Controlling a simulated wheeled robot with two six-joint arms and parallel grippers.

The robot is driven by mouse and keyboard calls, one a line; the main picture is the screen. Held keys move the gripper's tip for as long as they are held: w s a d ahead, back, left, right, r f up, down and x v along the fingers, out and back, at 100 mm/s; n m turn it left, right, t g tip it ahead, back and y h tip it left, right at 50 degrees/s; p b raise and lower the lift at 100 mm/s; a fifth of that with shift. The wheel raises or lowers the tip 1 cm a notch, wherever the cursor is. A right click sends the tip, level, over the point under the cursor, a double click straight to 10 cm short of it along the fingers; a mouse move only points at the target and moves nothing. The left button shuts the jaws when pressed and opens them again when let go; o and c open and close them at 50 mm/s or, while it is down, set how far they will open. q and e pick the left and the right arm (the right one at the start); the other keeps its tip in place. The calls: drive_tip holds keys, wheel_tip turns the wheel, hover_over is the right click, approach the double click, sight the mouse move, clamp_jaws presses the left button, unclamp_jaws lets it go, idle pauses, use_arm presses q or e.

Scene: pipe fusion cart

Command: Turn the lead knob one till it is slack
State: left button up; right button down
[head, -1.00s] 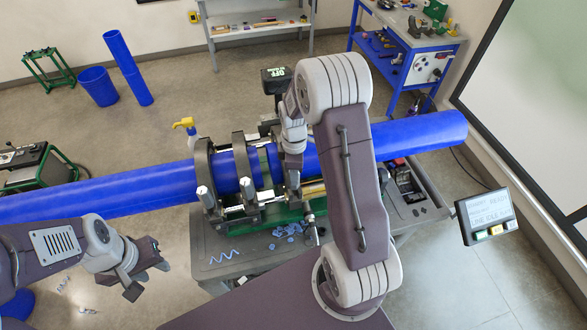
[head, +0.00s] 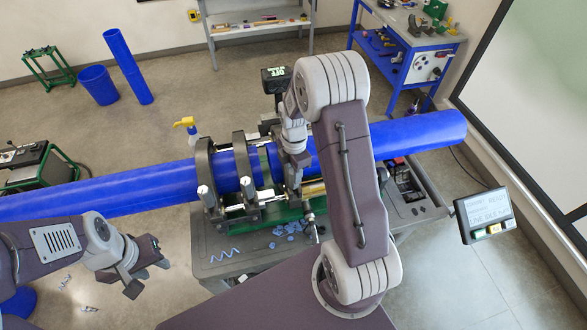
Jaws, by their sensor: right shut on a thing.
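The blue pipe (head: 100,196) lies across the cart in a row of dark clamp rings (head: 207,168). Silver knobs stand at the front of the clamps: one at the left clamp (head: 204,192) and another beside it (head: 248,186). My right gripper (head: 296,187) reaches down at the right-hand clamps and is shut on a knob there, which is mostly hidden by the gripper and wrist. The frames do not show which knob is the lead knob one. My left gripper (head: 148,277) is open and empty at the lower left, away from the clamps.
A small display (head: 484,213) is at the right. A blue workbench (head: 405,42) stands at the back right.

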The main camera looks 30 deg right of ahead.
drive_tip(key=shift+r+n, duration=0.1)
drive_tip(key=shift+n, duration=1.4)
drive_tip(key=n, duration=0.2)
drive_tip(key=shift+n+p, duration=0.3)
drive_tip(key=shift+p, duration=0.1)
drive_tip(key=shift+w+n+p, duration=0.1)
drive_tip(key=shift+n+p, duration=0.2)
drive_tip(key=shift+n, duration=2.9)
unclamp_jaws()
